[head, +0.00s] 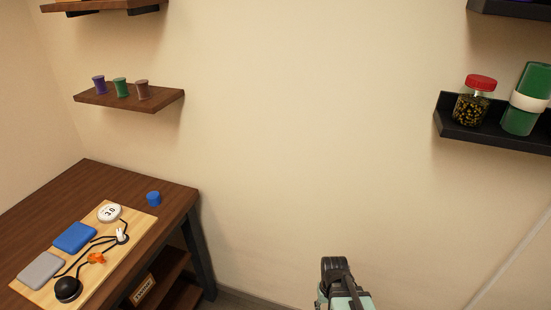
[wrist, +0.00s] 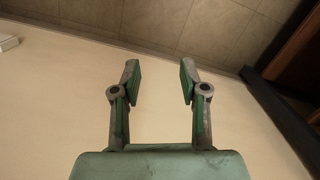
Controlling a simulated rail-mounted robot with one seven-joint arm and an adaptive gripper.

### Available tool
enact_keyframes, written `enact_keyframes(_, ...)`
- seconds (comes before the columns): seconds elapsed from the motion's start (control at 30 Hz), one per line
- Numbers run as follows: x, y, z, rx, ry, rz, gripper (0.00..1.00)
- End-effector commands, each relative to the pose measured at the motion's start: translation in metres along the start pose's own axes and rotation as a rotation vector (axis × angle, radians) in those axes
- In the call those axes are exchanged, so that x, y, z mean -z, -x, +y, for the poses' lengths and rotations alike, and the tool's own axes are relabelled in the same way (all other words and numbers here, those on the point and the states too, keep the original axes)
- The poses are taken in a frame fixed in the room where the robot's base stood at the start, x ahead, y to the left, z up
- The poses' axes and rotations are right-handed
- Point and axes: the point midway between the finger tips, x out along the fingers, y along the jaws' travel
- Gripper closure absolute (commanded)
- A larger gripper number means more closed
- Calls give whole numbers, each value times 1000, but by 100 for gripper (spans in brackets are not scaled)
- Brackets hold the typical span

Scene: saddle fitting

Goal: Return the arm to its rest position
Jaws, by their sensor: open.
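My gripper (wrist: 159,80) shows in the wrist view with its two fingers apart and nothing between them. Behind the fingers are a plain wall and a strip of tiled floor. In the head view, my gripper (head: 340,285) is at the bottom, right of centre, in front of the bare wall. It is clear of the table and the shelves. Its fingertips are hard to make out there.
A wooden table (head: 165,186) at left bears a board (head: 140,222) with wired parts, and a blue cap (head: 153,198). A wall shelf (head: 165,100) holds three spools. A black shelf (head: 480,132) at right holds a jar (head: 474,106) and a green container (head: 522,120). The middle is free.

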Motion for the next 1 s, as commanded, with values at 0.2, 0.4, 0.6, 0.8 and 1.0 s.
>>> enact_keyframes(0.2,-49,-49,0,0,0,-118,56)
enact_keyframes(0.4,-116,-100,0,0,0,-259,56)
enact_keyframes(0.6,-185,-140,-1,0,-1,-395,56)
enact_keyframes(0.8,-233,-160,-1,0,-1,-485,56)
enact_keyframes(1.0,-249,-166,-1,-1,-1,-514,56)
